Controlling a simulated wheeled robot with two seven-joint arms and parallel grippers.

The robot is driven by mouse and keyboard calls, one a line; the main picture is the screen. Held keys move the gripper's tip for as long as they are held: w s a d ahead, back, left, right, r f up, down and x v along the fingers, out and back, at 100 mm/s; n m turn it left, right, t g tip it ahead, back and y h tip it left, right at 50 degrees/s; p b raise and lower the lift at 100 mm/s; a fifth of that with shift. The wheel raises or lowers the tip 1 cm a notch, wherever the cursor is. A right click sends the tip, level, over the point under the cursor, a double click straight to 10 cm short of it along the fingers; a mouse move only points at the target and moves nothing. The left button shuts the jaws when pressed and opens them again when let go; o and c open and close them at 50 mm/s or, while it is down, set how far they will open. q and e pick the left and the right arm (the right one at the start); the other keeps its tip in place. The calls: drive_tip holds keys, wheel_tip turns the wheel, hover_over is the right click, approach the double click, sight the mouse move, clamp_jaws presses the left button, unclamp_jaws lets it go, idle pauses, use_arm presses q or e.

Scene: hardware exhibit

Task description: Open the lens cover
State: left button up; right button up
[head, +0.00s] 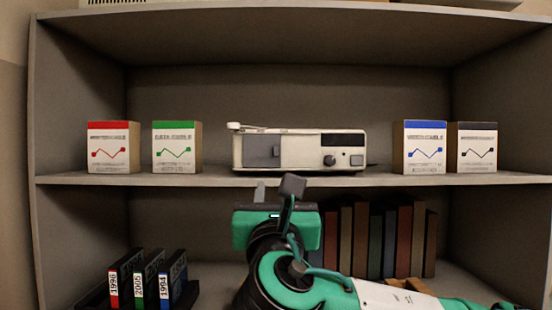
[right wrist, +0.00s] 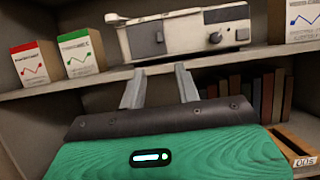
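A white projector (head: 300,150) stands on the middle shelf, with a dark knob and a dark panel on the right of its front. The lens cover (head: 263,150) is a grey square plate at the left of that front, and it lies flat over it. In the right wrist view the lens cover (right wrist: 147,38) is above the fingers. My right gripper (head: 277,190) is open and empty, in front of and below the projector, near the shelf edge. Its two fingers stand apart in the right wrist view (right wrist: 160,75). My left gripper is not in view.
Red (head: 113,147) and green (head: 177,147) label boxes stand left of the projector; blue (head: 424,147) and black (head: 472,147) ones stand right. The middle shelf's front edge (head: 330,181) runs below. Books (head: 375,240) and dated binders (head: 150,280) fill parts of the lower shelf.

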sight(277, 155)
drive_tip(key=p+x, duration=0.6)
drive_tip(key=x, duration=0.6)
drive_tip(key=shift+w+r+p, duration=0.15)
drive_tip(key=shift+r+p, duration=0.15)
drive_tip(key=shift+p, duration=0.1)
drive_tip(key=shift+w+r, duration=0.15)
drive_tip(key=shift+w, duration=0.55)
clamp_jaws()
drive_tip(key=shift+d, duration=0.1)
